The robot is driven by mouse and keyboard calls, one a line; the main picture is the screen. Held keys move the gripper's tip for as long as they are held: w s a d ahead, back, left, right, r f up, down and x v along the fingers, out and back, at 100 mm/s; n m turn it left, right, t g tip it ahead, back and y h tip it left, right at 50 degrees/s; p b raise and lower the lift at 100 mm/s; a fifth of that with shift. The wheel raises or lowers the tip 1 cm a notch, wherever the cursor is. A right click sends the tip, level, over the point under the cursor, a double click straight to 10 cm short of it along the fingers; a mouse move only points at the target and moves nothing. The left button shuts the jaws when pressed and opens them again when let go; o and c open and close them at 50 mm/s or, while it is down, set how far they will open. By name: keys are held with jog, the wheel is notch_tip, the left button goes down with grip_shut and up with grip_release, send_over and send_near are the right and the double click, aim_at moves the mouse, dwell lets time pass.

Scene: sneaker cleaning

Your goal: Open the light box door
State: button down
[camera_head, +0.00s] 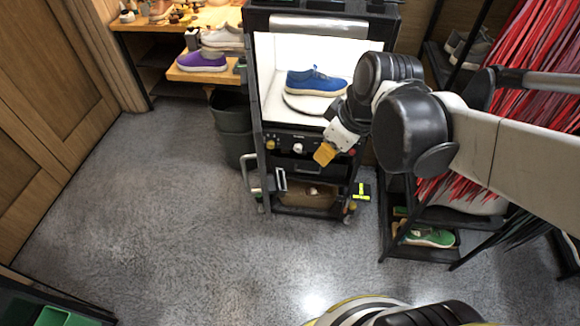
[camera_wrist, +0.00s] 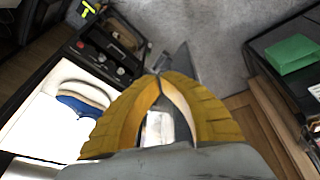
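The light box (camera_head: 258,75) is a dark cabinet with a bright white inside, standing at the middle back. A blue sneaker (camera_head: 315,82) sits in it on a white round turntable (camera_head: 300,103); both show in part at the left of the wrist view (camera_wrist: 80,107). I cannot tell whether a clear door covers the front. A pale bar handle (camera_head: 281,180) shows low on the front, below the knob panel (camera_head: 290,147). My gripper (camera_head: 325,153) has yellow fingers, seen in front of the panel's right part. In the wrist view its fingertips (camera_wrist: 160,76) come together, with nothing visible held.
A grey bin (camera_head: 233,125) stands left of the box, by a wooden bench (camera_head: 205,76) with shoes. A dark shoe rack (camera_head: 425,247) stands at the right under red hanging strands (camera_head: 530,60). The grey floor (camera_head: 170,220) at front left is clear.

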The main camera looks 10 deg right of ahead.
jog(key=w+a+f+n+g+y+b, duration=0.1)
jog(key=w+a+f+n, duration=0.1)
jog(key=a+f+n, duration=0.2)
jog(key=w+a+f+n+g+y+b, duration=0.1)
jog(key=a+f+n, duration=0.4)
jog(key=f, duration=0.5)
jog(key=shift+w+a+g, duration=0.45)
jog(key=shift+w+g, duration=0.35)
jog(key=shift+w, duration=0.4)
